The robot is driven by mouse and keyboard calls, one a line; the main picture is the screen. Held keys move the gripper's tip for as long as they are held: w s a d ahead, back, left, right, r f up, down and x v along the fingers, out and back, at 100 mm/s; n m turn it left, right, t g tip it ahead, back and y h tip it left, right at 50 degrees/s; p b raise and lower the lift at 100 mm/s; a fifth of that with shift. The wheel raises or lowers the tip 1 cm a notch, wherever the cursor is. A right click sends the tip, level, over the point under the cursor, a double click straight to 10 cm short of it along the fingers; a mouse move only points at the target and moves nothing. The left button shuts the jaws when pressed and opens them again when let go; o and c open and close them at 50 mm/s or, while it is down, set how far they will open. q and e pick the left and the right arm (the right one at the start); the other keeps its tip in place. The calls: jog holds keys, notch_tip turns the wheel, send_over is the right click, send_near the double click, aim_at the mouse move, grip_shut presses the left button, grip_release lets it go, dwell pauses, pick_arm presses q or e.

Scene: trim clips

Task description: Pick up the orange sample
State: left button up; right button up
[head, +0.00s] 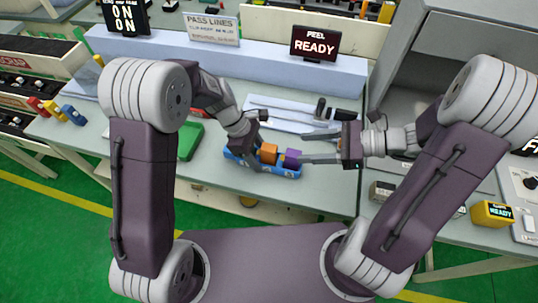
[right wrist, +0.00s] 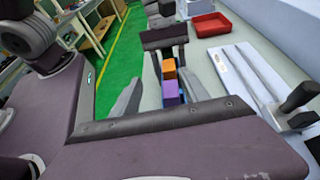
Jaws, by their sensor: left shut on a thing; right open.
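The orange sample (head: 267,153) is a small block at the blue tray (head: 290,174), left of a purple block (head: 291,156). My left gripper (head: 260,152) reaches down to it and is shut on it, its fingers partly hidden. Whether the sample is clear of the tray I cannot tell. My right gripper (head: 304,147) is open, its fingers pointing left towards the purple block. In the right wrist view the orange sample (right wrist: 169,69) shows beyond the purple block (right wrist: 171,92), with my left gripper behind it.
A green tray (head: 190,141) stands left of the blue tray. A pale board with a dark handle (head: 321,108) lies behind it. A raised pale ledge (head: 230,62) with signs runs along the back. A yellow device (head: 492,213) is at the right. A red tray (right wrist: 210,24) shows in the right wrist view.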

jog(key=d+t, duration=0.1)
jog(key=d, duration=0.1)
send_near(271, 147)
jog(key=a, duration=0.2)
jog(key=w+a, duration=0.1)
jog(key=shift+f+m+h, duration=0.3)
jog(key=shift+m, duration=0.1)
jog(key=x, duration=0.5)
jog(key=shift+a+f, duration=0.15)
jog(key=shift+f, duration=0.05)
jog(key=shift+s, duration=0.1)
grip_shut()
